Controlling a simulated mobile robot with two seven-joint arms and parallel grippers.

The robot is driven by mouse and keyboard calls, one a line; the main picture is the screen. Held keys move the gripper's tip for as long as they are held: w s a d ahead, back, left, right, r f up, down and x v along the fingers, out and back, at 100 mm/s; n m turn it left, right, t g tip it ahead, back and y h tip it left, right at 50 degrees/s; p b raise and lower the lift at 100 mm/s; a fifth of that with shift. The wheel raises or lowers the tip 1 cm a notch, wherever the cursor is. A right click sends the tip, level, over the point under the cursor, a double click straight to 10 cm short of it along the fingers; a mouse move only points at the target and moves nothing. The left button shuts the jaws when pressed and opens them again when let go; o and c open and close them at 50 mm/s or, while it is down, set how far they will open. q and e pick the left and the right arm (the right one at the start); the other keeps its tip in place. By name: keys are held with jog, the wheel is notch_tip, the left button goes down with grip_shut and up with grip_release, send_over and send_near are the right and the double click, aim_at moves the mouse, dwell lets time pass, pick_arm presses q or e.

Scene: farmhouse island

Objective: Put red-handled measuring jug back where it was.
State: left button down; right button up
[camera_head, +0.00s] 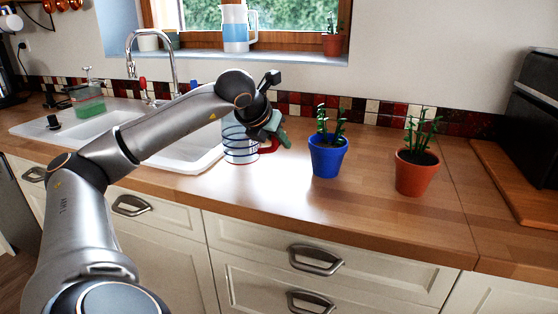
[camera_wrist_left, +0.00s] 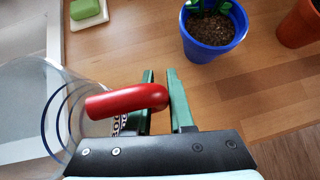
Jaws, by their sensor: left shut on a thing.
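The measuring jug (camera_head: 238,148) is clear with blue rings and stands upright at the right edge of the sink, partly behind my left gripper. I cannot tell if its base touches the counter. My left gripper (camera_head: 276,134) is shut on the jug's red handle. In the left wrist view the clear jug (camera_wrist_left: 42,105) is at the left, and its red handle (camera_wrist_left: 125,101) reaches across to the green fingers of my left gripper (camera_wrist_left: 160,76). My right gripper is not in view.
A blue pot (camera_head: 327,158) with a plant stands just right of the gripper, and a terracotta pot (camera_head: 416,174) further right. The white sink (camera_head: 190,150) and tap (camera_head: 150,62) are to the left. The wooden counter (camera_head: 280,190) in front is clear.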

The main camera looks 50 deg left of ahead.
pick_arm(q)
jog(key=shift+w+a+f, duration=0.3)
jog(key=shift+a+f, duration=0.05)
jog(key=shift+f, duration=0.15)
jog(key=shift+w+a+f, duration=0.25)
jog(key=shift+a+f, duration=0.05)
jog(key=shift+f, duration=0.2)
jog(key=f, duration=0.1)
jog(key=f+b, duration=0.1)
jog(key=shift+w+a+f, duration=0.15)
jog(key=shift+a+f, duration=0.05)
jog(key=shift+f, duration=0.55)
jog(key=shift+f, duration=0.25)
jog(key=c, duration=0.8)
grip_release()
jog(key=shift+r, duration=0.1)
jog(key=shift+r, duration=0.1)
